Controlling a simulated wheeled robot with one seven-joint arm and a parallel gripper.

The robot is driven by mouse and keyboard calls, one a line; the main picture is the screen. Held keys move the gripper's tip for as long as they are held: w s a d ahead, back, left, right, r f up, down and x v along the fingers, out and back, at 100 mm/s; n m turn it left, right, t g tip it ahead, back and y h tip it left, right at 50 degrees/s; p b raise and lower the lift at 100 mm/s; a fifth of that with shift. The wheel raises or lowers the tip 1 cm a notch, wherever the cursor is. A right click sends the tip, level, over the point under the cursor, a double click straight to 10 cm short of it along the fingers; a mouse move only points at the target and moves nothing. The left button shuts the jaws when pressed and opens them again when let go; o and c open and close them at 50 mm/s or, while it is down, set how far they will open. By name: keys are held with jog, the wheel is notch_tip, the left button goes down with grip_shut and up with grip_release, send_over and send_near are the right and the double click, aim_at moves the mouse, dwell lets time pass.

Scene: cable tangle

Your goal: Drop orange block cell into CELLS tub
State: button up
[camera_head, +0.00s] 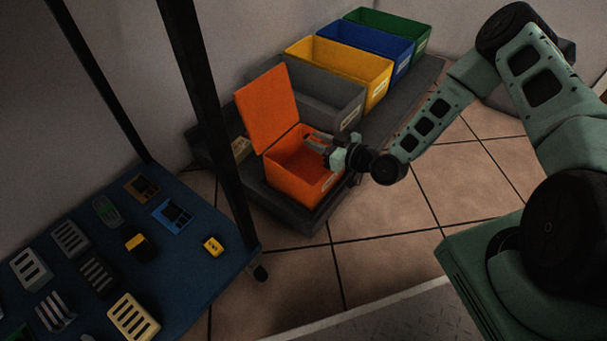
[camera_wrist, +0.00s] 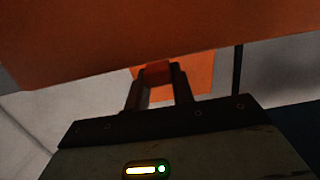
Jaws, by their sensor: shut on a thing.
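The orange tub (camera_head: 297,185) stands at the near end of a row of bins, its orange lid (camera_head: 267,107) tilted up and open. It has a small pale label whose text I cannot read, so I cannot confirm that it is the CELLS tub. My gripper (camera_head: 312,138) is over the tub's opening, reaching in from the right. In the wrist view my gripper (camera_wrist: 158,72) is shut on the orange block cell (camera_wrist: 157,70), held between the fingertips. A large orange surface fills the top of that view. The block is hard to make out in the head view.
Grey, yellow (camera_head: 345,70), blue (camera_head: 372,42) and green (camera_head: 400,25) bins stand behind the orange tub on a dark platform. A blue-topped table (camera_head: 185,262) with several small devices and a black post (camera_head: 205,110) is at left. Tiled floor is clear.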

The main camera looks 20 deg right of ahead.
notch_tip(320, 180, down, 2)
jog(key=shift+f+b, duration=0.2)
jog(key=shift+b, duration=0.45)
jog(key=shift+r, duration=0.1)
jog(key=o, duration=1)
jog(key=shift+o, duration=0.2)
jog(key=p+v, duration=0.7)
jog(key=v, duration=1)
jog(key=shift+d, duration=0.15)
